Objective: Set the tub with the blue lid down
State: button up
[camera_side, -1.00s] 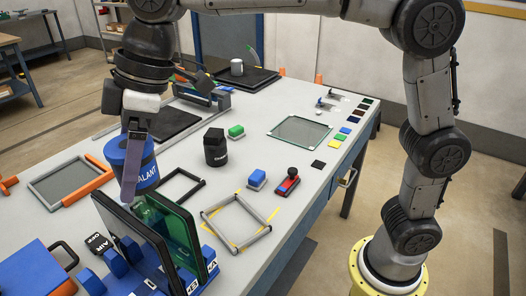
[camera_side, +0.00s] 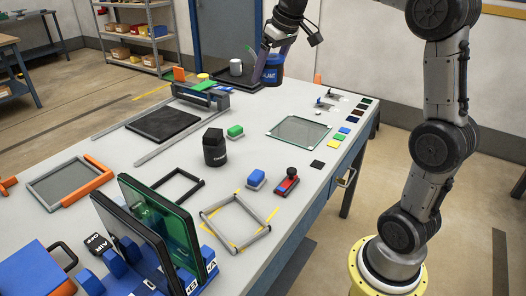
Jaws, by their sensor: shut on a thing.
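The tub with the blue lid (camera_side: 271,73) is at the far end of the bench, at the front right edge of a black tray (camera_side: 229,83). Its side is dark blue with partly readable white lettering. My gripper (camera_side: 266,68) is shut on it from above and to the left. I cannot tell whether the tub touches the tray or hangs just above it. A grey-white cup (camera_side: 236,67) stands on the tray to the left of the tub.
A black tub (camera_side: 215,148) stands mid-bench by a green block (camera_side: 235,131). A glass plate (camera_side: 299,130) lies to the right. Dark panels (camera_side: 159,225) stand upright in a blue rack in front. A grey rail fixture (camera_side: 201,95) is left of the tray.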

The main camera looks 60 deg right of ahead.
jog(key=s+d+m, duration=0.2)
jog(key=s+d, duration=0.1)
jog(key=d, duration=0.2)
send_near(258, 147)
jog(key=shift+w+a+f+h, duration=0.1)
jog(key=shift+w+f+h, duration=0.3)
jog(key=shift+w+f, duration=0.65)
jog(key=shift+f, duration=1.6)
jog(key=shift+f, duration=0.1)
jog(key=o, duration=1.4)
jog(key=shift+f, duration=0.1)
